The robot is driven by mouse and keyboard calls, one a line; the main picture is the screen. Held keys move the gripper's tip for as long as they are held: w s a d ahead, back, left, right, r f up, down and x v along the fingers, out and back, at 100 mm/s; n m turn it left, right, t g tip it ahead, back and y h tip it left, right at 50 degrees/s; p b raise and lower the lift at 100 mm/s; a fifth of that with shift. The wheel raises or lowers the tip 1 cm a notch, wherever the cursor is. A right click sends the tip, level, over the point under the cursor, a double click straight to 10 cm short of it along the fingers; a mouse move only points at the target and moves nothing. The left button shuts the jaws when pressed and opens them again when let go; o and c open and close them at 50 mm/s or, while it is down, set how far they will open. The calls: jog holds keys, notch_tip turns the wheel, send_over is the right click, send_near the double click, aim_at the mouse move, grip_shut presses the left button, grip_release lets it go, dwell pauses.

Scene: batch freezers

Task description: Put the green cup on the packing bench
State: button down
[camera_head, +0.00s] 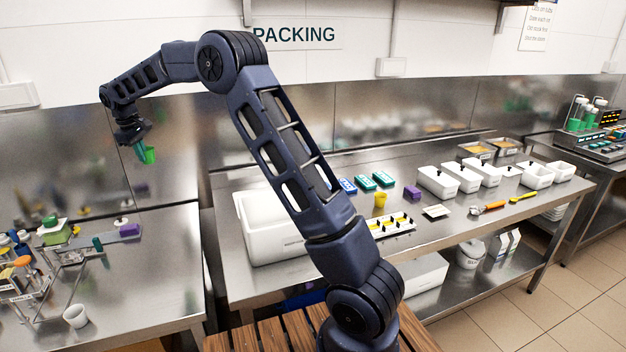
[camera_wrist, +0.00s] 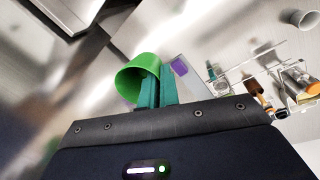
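A green cup (camera_head: 150,156) hangs in the air at the end of my arm, tilted. My gripper (camera_head: 140,147), with teal fingers, is shut on the cup's side, above the left bench. In the wrist view the cup (camera_wrist: 139,78) is beside the fingertips (camera_wrist: 157,88), its wide mouth facing left and down. The packing bench (camera_head: 340,215), a steel table under the PACKING sign (camera_head: 293,35), stands right of the left bench. A large white tub (camera_head: 268,225) sits on its left end, and my arm hides part of the bench.
The packing bench holds a yellow cup (camera_head: 380,199), a white tray (camera_head: 392,226), several white bins (camera_head: 437,182) and blue and teal packs (camera_head: 365,183). The left bench (camera_head: 150,260) holds racks, a purple block and a white cup (camera_head: 76,316). The packing bench's front middle edge is fairly clear.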

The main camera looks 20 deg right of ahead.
jog(key=w+d+m, duration=0.2)
jog(key=d+m, duration=0.1)
jog(key=d, duration=1.6)
jog(key=w+d+m, duration=0.2)
jog(key=d, duration=1.6)
jog(key=s+d+f+m, duration=0.15)
jog(key=s+d, duration=0.35)
jog(key=d, duration=0.5)
jog(key=s+d+m+g, duration=0.15)
jog(key=s+d, duration=0.25)
jog(key=d, duration=0.6)
jog(key=s+d+m, duration=0.2)
jog(key=s+d, duration=0.3)
jog(key=d, duration=0.4)
jog(key=shift+h, duration=0.3)
jog(key=f, duration=2.5)
jog(key=shift+w+d+f, duration=0.1)
jog(key=shift+d+f, duration=0.1)
jog(key=shift+f, duration=0.05)
jog(key=c, duration=2)
grip_release()
jog(key=shift+f, duration=0.15)
jog(key=shift+c, duration=0.2)
jog(key=o, duration=0.4)
